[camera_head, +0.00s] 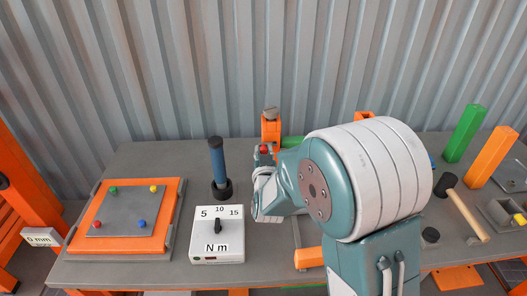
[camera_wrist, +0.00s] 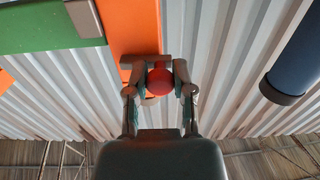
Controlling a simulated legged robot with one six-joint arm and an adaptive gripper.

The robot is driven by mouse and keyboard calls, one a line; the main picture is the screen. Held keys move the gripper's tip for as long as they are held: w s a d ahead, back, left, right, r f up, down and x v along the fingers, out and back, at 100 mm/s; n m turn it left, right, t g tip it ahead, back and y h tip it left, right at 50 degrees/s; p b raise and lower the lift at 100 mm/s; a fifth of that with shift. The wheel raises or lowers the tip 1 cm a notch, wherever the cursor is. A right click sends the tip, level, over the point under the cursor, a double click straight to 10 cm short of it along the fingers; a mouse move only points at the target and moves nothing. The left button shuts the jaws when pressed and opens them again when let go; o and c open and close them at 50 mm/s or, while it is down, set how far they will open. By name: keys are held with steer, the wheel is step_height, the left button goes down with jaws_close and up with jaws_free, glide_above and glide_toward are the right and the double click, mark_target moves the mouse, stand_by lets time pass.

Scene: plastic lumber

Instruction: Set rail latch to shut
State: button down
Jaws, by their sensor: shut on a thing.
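The rail latch seems to be the part with a red round knob (camera_wrist: 160,82) on an orange upright (camera_wrist: 132,30). In the wrist view my gripper (camera_wrist: 160,73) has its two fingers closed on either side of the red knob. In the head view the orange upright (camera_head: 271,130) stands at the back of the table, and the red knob (camera_head: 264,149) shows at its front. A green rail (camera_wrist: 45,25) meets the upright; it also shows in the head view (camera_head: 292,141), mostly behind my arm. Whether the latch is open or shut cannot be told.
A blue cylinder (camera_head: 217,160) stands upright left of my gripper. A torque box (camera_head: 217,245) is in front of it. An orange-framed board (camera_head: 165,230) lies at the left. A mallet (camera_head: 465,210) and green post (camera_head: 464,133) are at the right. Corrugated wall (camera_head: 200,60) stands behind.

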steer(key=d, duration=0.3)
steer(key=shift+d, duration=0.2)
steer(key=shift+c, duration=2.2)
jaws_free()
steer(key=shift+d, duration=0.1)
glide_toward(276, 146)
steer(key=shift+w, duration=0.15)
